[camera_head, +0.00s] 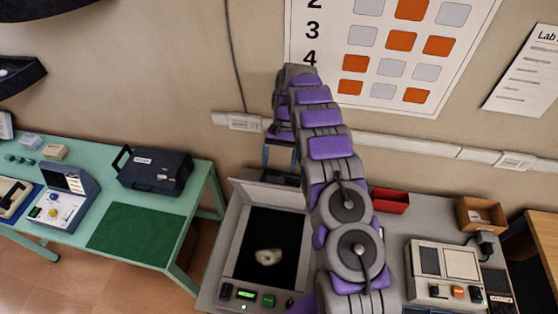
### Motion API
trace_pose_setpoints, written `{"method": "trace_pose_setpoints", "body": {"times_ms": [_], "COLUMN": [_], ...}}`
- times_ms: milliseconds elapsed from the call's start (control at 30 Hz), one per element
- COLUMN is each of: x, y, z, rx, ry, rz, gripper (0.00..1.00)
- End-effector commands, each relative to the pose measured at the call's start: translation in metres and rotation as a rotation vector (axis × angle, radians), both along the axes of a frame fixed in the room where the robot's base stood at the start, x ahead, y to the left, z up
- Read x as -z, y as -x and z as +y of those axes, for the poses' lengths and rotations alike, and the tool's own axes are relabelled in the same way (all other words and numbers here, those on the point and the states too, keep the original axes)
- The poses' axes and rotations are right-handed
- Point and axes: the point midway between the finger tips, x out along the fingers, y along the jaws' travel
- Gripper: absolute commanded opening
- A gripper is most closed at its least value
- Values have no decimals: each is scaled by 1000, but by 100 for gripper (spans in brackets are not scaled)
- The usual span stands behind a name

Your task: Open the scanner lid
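The scanner (230,262) sits on the grey bench in the lower middle. Its pale lid (265,194) is raised at the back edge, and the black scanning bed (262,228) is exposed. A small whitish object (269,257) lies on the bed. My purple and grey arm rises from the bottom, just right of the scanner, and bends down near the wall behind the lid. My gripper (280,155) is around the arm's far end, mostly hidden by the arm links. Its fingers cannot be made out, nor any contact with the lid.
A green table (145,197) on the left holds a dark case (155,170) and a device with knobs (64,195). Right of my arm are a red tray (391,201), a beige device (445,268) and a cardboard box (481,215). The wall is close behind.

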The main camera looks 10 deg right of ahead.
Motion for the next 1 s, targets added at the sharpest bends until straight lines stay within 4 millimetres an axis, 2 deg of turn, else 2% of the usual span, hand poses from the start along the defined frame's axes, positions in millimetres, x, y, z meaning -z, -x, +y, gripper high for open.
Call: {"method": "trace_pose_setpoints", "body": {"times_ms": [367, 700, 1000], "x": [-7, -42, -37], "y": [0, 0, 21], "z": [0, 2, -1], "rx": [0, -1, 0], "ry": [0, 0, 1], "rz": [0, 0, 4], "gripper": [89, 89, 89]}}
